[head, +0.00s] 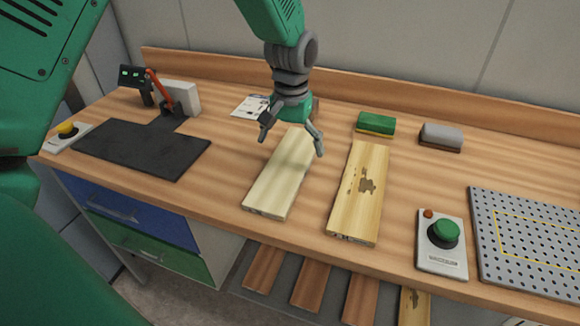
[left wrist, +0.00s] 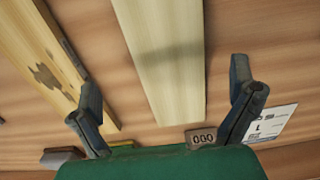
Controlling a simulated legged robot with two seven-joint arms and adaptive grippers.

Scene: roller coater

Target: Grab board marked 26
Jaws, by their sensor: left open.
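Two boards lie side by side on the wooden bench. The plain pale board (head: 279,178) is on the left in the head view, and the board with dark knot patches (head: 360,190) is to its right. Small marks show on their near ends, but I cannot read a 26. My left gripper (head: 291,146) is open and empty above the far end of the pale board. In the left wrist view, the pale board (left wrist: 165,45) lies between the spread fingers (left wrist: 165,85), and the patched board (left wrist: 45,65) is beside the left finger. My right gripper is not in view.
Behind the pale board are a label sheet (head: 251,106) and a small tag reading 000 (left wrist: 202,138). A green block (head: 376,123) and a grey block (head: 441,136) stand at the back. A green-button box (head: 442,243) and perforated plate (head: 530,240) are right; a black mat (head: 140,148) is left.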

